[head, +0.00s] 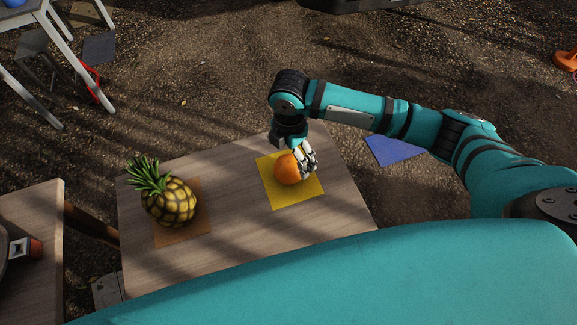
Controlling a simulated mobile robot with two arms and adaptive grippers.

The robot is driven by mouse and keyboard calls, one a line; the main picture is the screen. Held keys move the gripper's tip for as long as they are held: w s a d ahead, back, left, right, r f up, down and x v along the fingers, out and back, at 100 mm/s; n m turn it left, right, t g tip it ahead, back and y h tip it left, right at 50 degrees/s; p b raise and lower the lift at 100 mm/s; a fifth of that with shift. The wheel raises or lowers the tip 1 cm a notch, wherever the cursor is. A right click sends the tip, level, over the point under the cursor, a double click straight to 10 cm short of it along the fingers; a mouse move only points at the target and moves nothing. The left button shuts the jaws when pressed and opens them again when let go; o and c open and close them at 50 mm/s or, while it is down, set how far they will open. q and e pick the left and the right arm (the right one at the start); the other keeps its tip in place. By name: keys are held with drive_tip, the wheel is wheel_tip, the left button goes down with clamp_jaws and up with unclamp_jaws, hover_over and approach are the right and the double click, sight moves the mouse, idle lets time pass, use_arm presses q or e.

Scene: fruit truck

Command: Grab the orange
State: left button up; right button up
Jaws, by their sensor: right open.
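The orange (287,170) sits on a yellow square (281,198) on the wooden table (240,235). My right gripper (307,164) is open and points down at the orange's right side. Its fingers overlap the orange's right edge in the picture. I cannot tell whether they touch it, and the far finger is partly hidden. My left gripper is not in view.
A pineapple (169,201) lies on an orange-brown square (183,237) at the table's left. Another wooden table (30,240) stands at the far left. A blue square (393,150) lies on the ground beyond the table's right edge. The table's middle is clear.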

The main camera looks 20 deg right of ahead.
sight(289, 163)
wheel_tip(289, 163, down, 3)
drive_tip(key=shift+f, duration=0.65)
drive_tip(key=shift+w+f, duration=0.1)
drive_tip(key=shift+f, duration=0.2)
wheel_tip(289, 163, down, 4)
drive_tip(key=shift+w+r+p, duration=0.15)
drive_tip(key=shift+r+p, duration=0.05)
drive_tip(key=shift+p, duration=0.25)
drive_tip(key=shift+f, duration=0.5)
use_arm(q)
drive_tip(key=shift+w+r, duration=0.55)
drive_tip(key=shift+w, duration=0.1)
use_arm(e)
drive_tip(key=c, duration=1.4)
